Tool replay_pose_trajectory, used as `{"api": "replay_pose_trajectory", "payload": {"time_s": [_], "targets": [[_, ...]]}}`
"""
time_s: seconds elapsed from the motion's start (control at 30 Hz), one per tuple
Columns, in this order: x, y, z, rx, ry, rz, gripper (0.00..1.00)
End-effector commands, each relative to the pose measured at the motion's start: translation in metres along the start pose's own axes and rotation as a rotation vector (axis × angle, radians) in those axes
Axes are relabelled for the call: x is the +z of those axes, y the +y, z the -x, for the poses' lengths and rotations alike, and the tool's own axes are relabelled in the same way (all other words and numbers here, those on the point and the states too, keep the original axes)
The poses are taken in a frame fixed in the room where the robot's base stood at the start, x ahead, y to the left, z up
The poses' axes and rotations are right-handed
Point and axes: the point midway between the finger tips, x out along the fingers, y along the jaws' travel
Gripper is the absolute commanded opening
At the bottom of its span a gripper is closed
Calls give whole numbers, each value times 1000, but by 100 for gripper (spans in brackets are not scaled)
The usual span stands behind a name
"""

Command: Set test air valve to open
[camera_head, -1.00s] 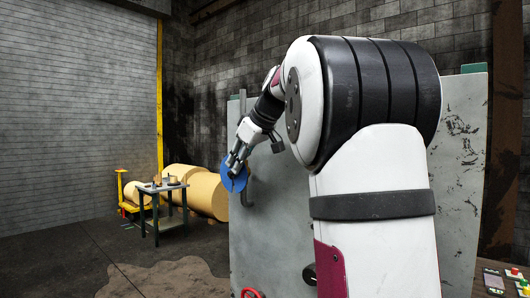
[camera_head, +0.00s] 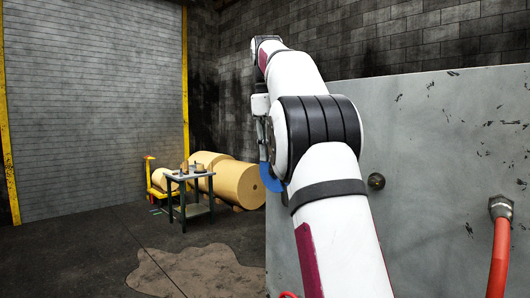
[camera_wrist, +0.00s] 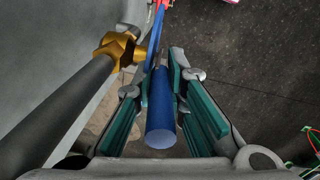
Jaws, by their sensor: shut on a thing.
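In the wrist view, a rounded blue handle (camera_wrist: 161,122) lies between the teal pads of my gripper (camera_wrist: 164,72), which is shut on it. A blue strip runs on from it to the top, where a red part shows. A brass fitting (camera_wrist: 118,50) on a thick dark pipe (camera_wrist: 62,115) is just left of my fingers. In the head view, my arm hides my gripper and most of a blue curved part (camera_head: 267,178) at the grey panel's (camera_head: 430,150) left edge. I cannot tell the valve's setting.
A red hose (camera_head: 499,258) hangs from a metal fitting on the panel, and a dark knob (camera_head: 376,181) sticks out of it. A small table (camera_head: 188,177), large tan rolls (camera_head: 238,183) and a yellow cart (camera_head: 156,178) stand behind. The floor at left is open.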

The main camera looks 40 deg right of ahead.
Motion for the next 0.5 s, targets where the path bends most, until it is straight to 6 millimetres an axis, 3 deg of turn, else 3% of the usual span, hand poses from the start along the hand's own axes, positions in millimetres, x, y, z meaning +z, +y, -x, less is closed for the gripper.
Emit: {"api": "replay_pose_trajectory", "payload": {"time_s": [0.5], "targets": [[2, -2, -2, -11, -29, 7, 0]]}}
